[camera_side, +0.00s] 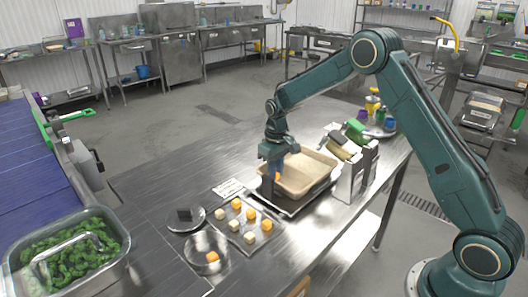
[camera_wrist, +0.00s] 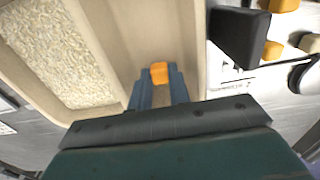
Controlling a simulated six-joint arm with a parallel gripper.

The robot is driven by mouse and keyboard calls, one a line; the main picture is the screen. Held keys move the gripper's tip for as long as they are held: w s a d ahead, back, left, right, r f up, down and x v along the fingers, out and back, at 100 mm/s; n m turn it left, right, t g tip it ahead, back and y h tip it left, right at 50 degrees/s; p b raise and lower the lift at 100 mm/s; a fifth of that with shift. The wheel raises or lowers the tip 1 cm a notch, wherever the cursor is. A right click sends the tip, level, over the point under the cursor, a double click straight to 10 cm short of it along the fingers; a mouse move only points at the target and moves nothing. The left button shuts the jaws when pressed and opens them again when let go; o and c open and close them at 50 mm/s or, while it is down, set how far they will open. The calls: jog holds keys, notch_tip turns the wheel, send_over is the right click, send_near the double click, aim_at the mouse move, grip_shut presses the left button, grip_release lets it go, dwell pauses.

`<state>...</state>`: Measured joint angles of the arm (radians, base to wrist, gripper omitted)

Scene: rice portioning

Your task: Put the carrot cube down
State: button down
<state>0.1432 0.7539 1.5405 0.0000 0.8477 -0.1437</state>
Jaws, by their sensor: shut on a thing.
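My gripper (camera_wrist: 158,88) is shut on an orange carrot cube (camera_wrist: 159,72), held between the blue-grey fingertips. In the wrist view the cube is over the bare compartment of a beige tray (camera_wrist: 183,30), beside the compartment filled with rice (camera_wrist: 65,50). I cannot tell whether the cube touches the tray floor. In the side view my gripper (camera_side: 276,180) points down at the near left part of the tray (camera_side: 312,178), and the cube (camera_side: 278,176) shows as a small orange patch, partly hidden by the fingers.
Several orange and pale cubes sit on a small flat tray (camera_side: 241,238) to the left. A metal bowl (camera_side: 194,246) holds an orange piece. A dark block (camera_side: 184,214) sits on a round dish. A metal holder (camera_side: 351,183) stands close to the right of the beige tray.

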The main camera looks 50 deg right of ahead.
jog(key=shift+f, duration=0.15)
jog(key=c, duration=1.6)
grip_release()
notch_tip(320, 180, up, 12)
jog(key=shift+r, duration=0.15)
